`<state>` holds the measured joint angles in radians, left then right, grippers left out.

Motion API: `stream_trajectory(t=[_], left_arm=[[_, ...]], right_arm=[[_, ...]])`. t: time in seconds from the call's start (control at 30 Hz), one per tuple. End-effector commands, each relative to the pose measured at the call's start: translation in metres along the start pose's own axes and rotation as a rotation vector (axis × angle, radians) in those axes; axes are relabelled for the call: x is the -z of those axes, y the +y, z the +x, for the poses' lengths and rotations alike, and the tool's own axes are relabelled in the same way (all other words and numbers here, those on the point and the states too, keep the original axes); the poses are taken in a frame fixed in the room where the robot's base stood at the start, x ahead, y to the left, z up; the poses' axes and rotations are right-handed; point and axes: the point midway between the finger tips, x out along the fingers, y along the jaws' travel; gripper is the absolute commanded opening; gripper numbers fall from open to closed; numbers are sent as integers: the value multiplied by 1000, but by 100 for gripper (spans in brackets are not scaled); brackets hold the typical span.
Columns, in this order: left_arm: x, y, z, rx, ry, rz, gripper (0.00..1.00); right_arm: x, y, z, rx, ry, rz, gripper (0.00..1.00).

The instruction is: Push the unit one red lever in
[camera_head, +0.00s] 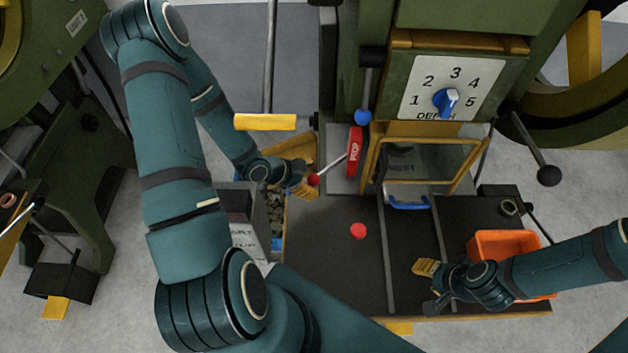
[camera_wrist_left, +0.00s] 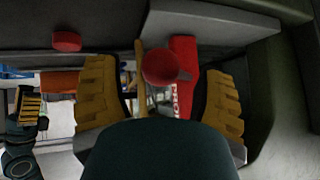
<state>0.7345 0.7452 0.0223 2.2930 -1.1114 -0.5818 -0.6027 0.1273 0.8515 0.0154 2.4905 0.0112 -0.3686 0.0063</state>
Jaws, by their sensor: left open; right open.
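My left gripper (camera_head: 303,182) is open, just left of the knob. In the left wrist view, the knob (camera_wrist_left: 162,66) appears between my two yellow fingers, nearer the camera than the red plate (camera_wrist_left: 184,75). I cannot tell whether a finger touches it. My right gripper (camera_head: 424,282) is open and empty over the dark bench, left of the orange bin.
A red round button (camera_head: 358,231) is on the dark bench top (camera_head: 325,265). The orange bin (camera_head: 490,243) stands at the right. A blue-knobbed lever (camera_head: 363,116) and a depth dial (camera_head: 446,102) are above. A yellow-framed guard (camera_head: 425,138) stands behind.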

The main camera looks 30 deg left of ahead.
Motion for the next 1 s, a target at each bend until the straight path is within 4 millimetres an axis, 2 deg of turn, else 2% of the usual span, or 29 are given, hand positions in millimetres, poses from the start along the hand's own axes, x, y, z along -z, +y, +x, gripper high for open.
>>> stream_trajectory(t=[0.2, 0.5, 0.53, 0.57, 0.7, 0.73, 1.0], left_arm=[[0, 0, 16, 0, 0, 0, 70], [0, 0, 17, 0, 0, 0, 70], [0, 0, 17, 0, 0, 0, 64], [0, 0, 17, 0, 0, 0, 53], [0, 0, 17, 1, 0, 0, 4], [0, 0, 17, 1, 0, 0, 0], [3, 1, 22, 1, 1, 1, 0]], right_arm=[[-1, 1, 2, 1, -3, -1, 47], [-1, 1, 2, 1, -3, -2, 47], [-1, 1, 2, 1, -3, -2, 47], [-1, 1, 2, 1, -3, -2, 47], [-1, 1, 2, 1, -2, -2, 47], [-1, 1, 2, 1, -2, -1, 47], [-3, 2, 7, 1, -5, -2, 47]])
